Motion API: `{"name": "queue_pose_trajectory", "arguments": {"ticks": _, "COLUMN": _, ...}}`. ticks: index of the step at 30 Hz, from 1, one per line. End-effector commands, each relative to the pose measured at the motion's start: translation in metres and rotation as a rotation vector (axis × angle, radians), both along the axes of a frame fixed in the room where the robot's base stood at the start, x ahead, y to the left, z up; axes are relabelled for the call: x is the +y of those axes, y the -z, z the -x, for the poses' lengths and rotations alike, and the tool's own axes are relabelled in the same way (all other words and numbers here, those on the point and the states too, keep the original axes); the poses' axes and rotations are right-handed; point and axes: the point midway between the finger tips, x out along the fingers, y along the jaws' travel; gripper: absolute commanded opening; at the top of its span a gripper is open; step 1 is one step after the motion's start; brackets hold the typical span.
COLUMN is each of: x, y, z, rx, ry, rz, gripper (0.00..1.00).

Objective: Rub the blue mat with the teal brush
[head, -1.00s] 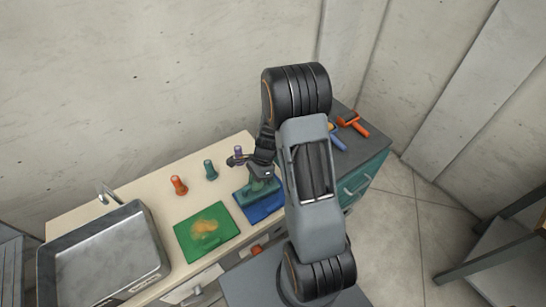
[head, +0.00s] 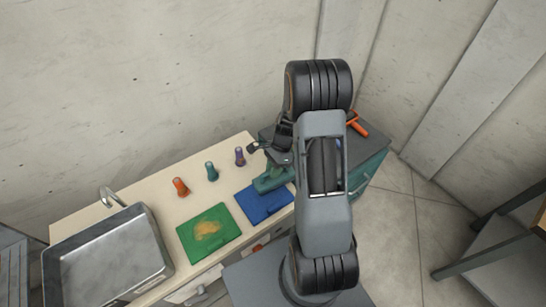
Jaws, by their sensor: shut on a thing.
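The blue mat (head: 262,207) lies flat on the cream counter, right of the green mat. The teal brush (head: 271,182) is at the mat's back right part and covers some of it. I cannot tell whether its underside touches the mat. My gripper (head: 279,162) is shut on the brush from above. My arm stands just to the right of the mat and hides part of the view there.
The green mat (head: 208,232) bears a yellow-brown stain. Orange (head: 180,187), teal (head: 211,171) and purple (head: 239,156) bottles stand behind the mats. A metal sink (head: 108,255) is at left. An orange-handled tool (head: 357,124) lies on the dark cabinet top (head: 365,150) at right.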

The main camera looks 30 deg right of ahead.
Motion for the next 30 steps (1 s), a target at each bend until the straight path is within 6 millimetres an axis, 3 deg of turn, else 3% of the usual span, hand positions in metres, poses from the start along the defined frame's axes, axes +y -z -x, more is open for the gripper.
{"name": "queue_pose_trajectory", "arguments": {"ticks": 15, "x": 0.002, "y": -0.050, "z": 0.000, "rx": 0.002, "ry": -0.003, "rz": -0.001, "gripper": 0.00}}
{"name": "queue_pose_trajectory", "arguments": {"ticks": 30, "x": 0.002, "y": -0.053, "z": 0.000, "rx": 0.003, "ry": -0.004, "rz": -0.001, "gripper": 0.00}}
